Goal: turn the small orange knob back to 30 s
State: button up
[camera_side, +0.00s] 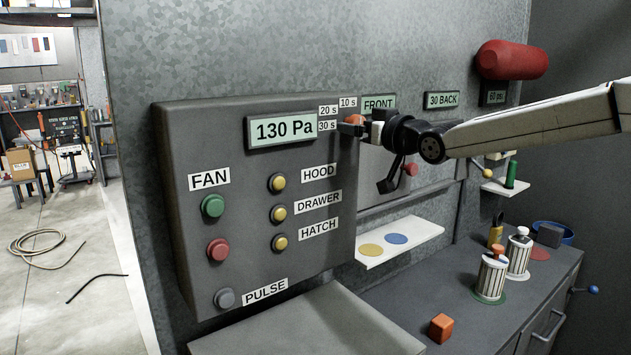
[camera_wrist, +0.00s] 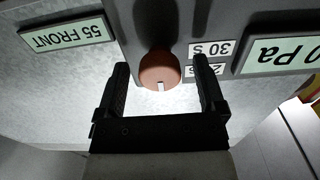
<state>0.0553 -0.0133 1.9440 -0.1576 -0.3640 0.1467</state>
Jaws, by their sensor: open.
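The small orange knob (camera_wrist: 160,69) sits between the two fingers of my gripper (camera_wrist: 161,64) in the wrist view. The fingers are open, with a gap on each side of the knob. Its white mark points down in that picture, not at the 30 s label (camera_wrist: 209,49). The 20 s label (camera_wrist: 203,71) is partly hidden by a finger. In the side view the knob (camera_side: 354,119) is partly covered by my gripper (camera_side: 352,127). The 30 s label (camera_side: 327,126), 20 s label (camera_side: 328,110) and 10 s label (camera_side: 347,102) show there.
The 130 Pa display (camera_side: 284,130) is left of the knob, and the FRONT display (camera_side: 379,103) is right. A white shelf (camera_side: 414,241) juts out lower down. Fan buttons (camera_side: 212,206) are lower left.

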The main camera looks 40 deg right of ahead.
grip_shut()
jog(key=shift+m, duration=0.4)
jog(key=shift+a+r+m, duration=0.1)
jog(key=shift+m, duration=8.5)
grip_release()
